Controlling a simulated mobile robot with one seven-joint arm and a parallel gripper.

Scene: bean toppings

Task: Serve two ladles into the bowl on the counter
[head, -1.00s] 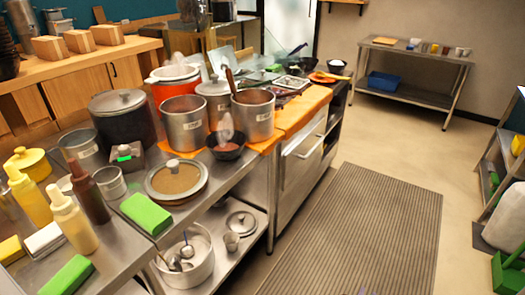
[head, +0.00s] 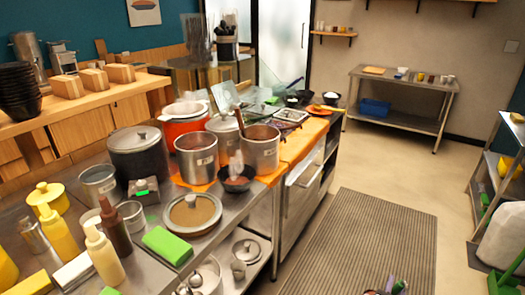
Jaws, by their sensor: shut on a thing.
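A small black bowl (head: 240,185) stands on the counter (head: 212,240) in front of two steel pots, with reddish-brown food in it and a pale wisp above it. The left steel pot (head: 196,160) and the right steel pot (head: 261,153) both hold brown contents. A brown handle (head: 239,122) leans up out of the right pot; its lower end is hidden, so I cannot tell whether it is a ladle. My gripper cannot be made out in the head view.
A glass-lidded pan (head: 192,214), a green block (head: 167,245), squeeze bottles (head: 104,256) and a dark lidded pot (head: 136,152) crowd the counter's left. The striped floor mat (head: 365,240) is mostly clear. Small coloured things (head: 398,287) at the bottom edge are too cut off to identify.

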